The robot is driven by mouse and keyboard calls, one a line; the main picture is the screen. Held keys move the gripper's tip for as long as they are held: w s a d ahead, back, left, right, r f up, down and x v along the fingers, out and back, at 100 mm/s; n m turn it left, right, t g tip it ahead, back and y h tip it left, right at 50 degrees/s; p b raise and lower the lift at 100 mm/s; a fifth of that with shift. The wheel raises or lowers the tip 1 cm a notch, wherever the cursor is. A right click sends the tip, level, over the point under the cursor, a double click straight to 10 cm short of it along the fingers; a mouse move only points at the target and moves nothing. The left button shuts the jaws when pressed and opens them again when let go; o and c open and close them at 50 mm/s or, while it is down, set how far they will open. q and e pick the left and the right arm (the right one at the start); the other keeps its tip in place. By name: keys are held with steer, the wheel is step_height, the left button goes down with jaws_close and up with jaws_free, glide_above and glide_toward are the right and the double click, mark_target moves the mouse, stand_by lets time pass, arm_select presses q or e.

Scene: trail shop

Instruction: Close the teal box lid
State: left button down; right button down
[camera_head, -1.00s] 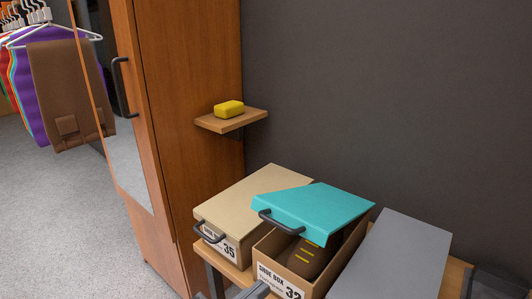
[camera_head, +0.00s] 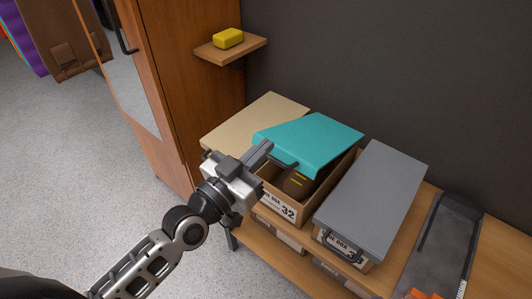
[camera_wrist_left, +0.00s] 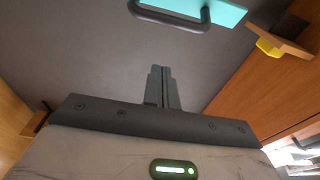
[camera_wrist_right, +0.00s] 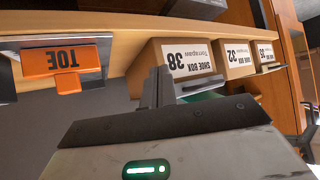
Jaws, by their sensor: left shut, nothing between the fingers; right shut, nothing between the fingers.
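The teal lid (camera_head: 312,141) is raised at a tilt over an open cardboard shoe box marked 32 (camera_head: 281,206), with a brown shoe (camera_head: 298,184) visible inside. A dark handle is on the lid's front edge. My left gripper (camera_head: 262,150) is shut and empty, just left of the lid's front edge, near the handle. In the left wrist view the closed fingers (camera_wrist_left: 162,88) point up, with the teal lid (camera_wrist_left: 226,12) and its handle (camera_wrist_left: 172,14) above them, apart. My right gripper (camera_wrist_right: 158,84) is shut and empty, beside the box marked 38 (camera_wrist_right: 180,62); the head view does not show it.
A beige-lidded box (camera_head: 255,120) stands left of the teal one, and a grey-lidded box (camera_head: 372,195) stands right. A wall shelf (camera_head: 231,50) holds a yellow block (camera_head: 228,38). A grey foot-measuring device (camera_head: 446,240) lies at right. An orange TOE piece (camera_wrist_right: 65,62) is near my right gripper.

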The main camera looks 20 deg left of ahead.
arm_select(q)
steer(key=f, duration=0.1)
steer(key=w+f, duration=0.1)
steer(key=f+b, duration=0.1)
steer(key=shift+w+d+f, duration=0.3)
arm_select(e)
steer(key=shift+w+a+f, duration=0.1)
